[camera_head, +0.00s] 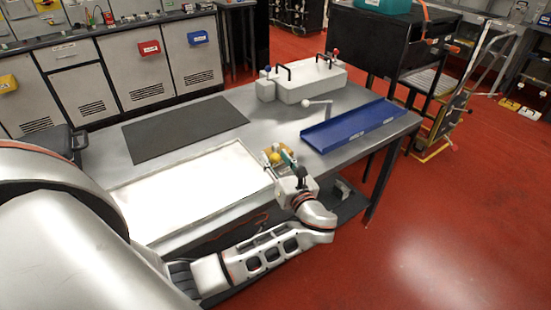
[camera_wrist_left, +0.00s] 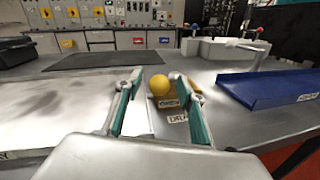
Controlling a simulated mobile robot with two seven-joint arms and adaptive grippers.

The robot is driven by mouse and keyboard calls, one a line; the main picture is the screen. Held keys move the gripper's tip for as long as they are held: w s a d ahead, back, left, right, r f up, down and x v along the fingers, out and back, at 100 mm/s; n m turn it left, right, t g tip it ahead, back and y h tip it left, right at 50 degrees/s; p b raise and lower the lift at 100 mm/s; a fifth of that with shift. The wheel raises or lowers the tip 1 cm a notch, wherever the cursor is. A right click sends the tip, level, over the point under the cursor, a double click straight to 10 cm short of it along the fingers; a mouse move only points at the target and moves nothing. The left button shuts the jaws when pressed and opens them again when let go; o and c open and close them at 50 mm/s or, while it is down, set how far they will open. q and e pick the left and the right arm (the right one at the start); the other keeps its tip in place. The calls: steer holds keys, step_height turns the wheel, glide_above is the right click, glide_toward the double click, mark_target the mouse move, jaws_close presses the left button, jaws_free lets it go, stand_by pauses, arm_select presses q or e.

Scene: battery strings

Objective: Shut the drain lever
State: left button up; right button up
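A yellow ball knob (camera_wrist_left: 159,85) stands on a small yellow-orange block (camera_wrist_left: 170,103) at the table's near side; it also shows in the head view (camera_head: 274,157). I take it for the drain lever's knob, but its label is too small to read surely. My left gripper (camera_wrist_left: 158,105) is open, its teal-padded fingers apart. The knob shows between the fingers, a little ahead of them, and I see no grip on it. In the head view my left gripper (camera_head: 284,158) is right beside the knob. The lever's arm is mostly hidden. My right gripper is not in view.
A bright white panel (camera_head: 190,185) lies left of the gripper, a dark mat (camera_head: 185,130) behind it. A blue tray (camera_head: 352,127) lies to the right. A white box (camera_head: 310,82) with black handles stands at the back. A pale lever (camera_head: 317,103) stands between box and tray.

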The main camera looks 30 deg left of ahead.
arm_select(q)
jaws_close()
steer(key=shift+a, duration=0.15)
stand_by(0.4)
